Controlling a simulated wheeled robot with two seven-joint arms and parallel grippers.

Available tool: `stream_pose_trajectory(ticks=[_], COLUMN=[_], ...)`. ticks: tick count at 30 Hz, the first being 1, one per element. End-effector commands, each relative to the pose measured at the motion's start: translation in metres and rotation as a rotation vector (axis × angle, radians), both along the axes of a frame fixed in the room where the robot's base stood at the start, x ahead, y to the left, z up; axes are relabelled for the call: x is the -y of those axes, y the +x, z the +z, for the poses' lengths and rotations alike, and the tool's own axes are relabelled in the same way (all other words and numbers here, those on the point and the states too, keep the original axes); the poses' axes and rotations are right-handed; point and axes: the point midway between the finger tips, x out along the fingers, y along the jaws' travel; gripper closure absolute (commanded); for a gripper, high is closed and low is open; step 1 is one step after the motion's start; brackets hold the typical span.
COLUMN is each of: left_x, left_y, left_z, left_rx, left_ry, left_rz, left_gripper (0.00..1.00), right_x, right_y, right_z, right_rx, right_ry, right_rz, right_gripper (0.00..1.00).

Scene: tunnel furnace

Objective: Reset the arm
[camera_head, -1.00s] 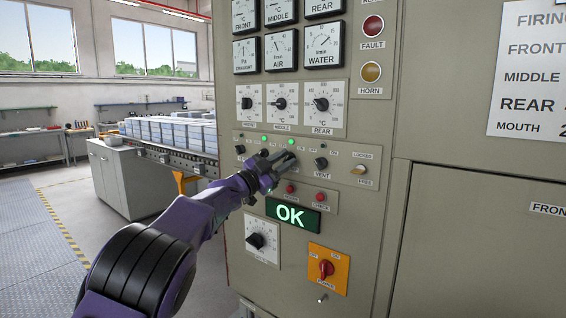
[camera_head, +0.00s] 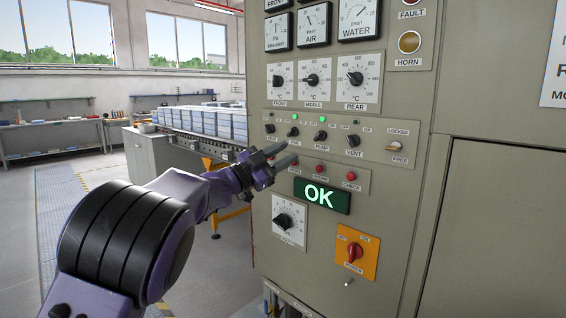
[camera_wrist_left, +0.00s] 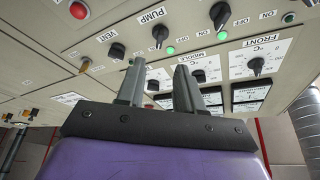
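My left gripper (camera_head: 283,158) is in front of the lower left part of the beige control panel (camera_head: 400,215), its fingers pointing right. In the left wrist view its two fingers (camera_wrist_left: 160,85) stand apart with nothing between them. Both fingertips are near a row of black switches, with the pump switch (camera_wrist_left: 160,35) beyond them. In the head view the pump switch (camera_head: 320,136) and vent switch (camera_head: 352,140) are uncovered. A green lit OK display (camera_head: 321,195) is below and right of the gripper. My right gripper is not in view.
Three temperature dials (camera_head: 313,80) are above the switches. A red power switch on an orange plate (camera_head: 355,251) and a speed dial (camera_head: 289,218) are below. A conveyor carrying pale blocks (camera_head: 215,122) runs behind the arm. Open floor (camera_head: 100,178) is at the left.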

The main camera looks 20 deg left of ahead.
Motion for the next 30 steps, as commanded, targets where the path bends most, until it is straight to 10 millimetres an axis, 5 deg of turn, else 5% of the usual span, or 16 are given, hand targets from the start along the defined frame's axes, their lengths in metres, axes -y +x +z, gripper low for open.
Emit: stream_pose_trajectory(ticks=[14,17,20,23,26,30], left_x=[-0.001,-0.016,-0.043,-0.060,-0.069,-0.072], left_y=[-0.001,0.001,0.000,-0.009,-0.031,-0.086], left_z=[0.000,-0.008,-0.071,-0.161,-0.250,-0.366], left_rx=[-0.001,-0.013,-0.120,-0.273,-0.429,-0.652], left_ry=[0.001,-0.067,-0.272,-0.433,-0.553,-0.672], left_rz=[0.003,0.064,0.192,0.317,0.441,0.621], left_gripper=[0.64,0.64,0.64,0.64,0.64,0.64], right_x=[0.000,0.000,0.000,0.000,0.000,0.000], right_y=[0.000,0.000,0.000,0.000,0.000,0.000], right_z=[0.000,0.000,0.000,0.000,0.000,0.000], right_rx=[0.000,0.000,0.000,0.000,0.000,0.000], right_ry=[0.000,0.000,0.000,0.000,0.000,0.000], right_rz=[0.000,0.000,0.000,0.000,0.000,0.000], right_gripper=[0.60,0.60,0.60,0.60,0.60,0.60])
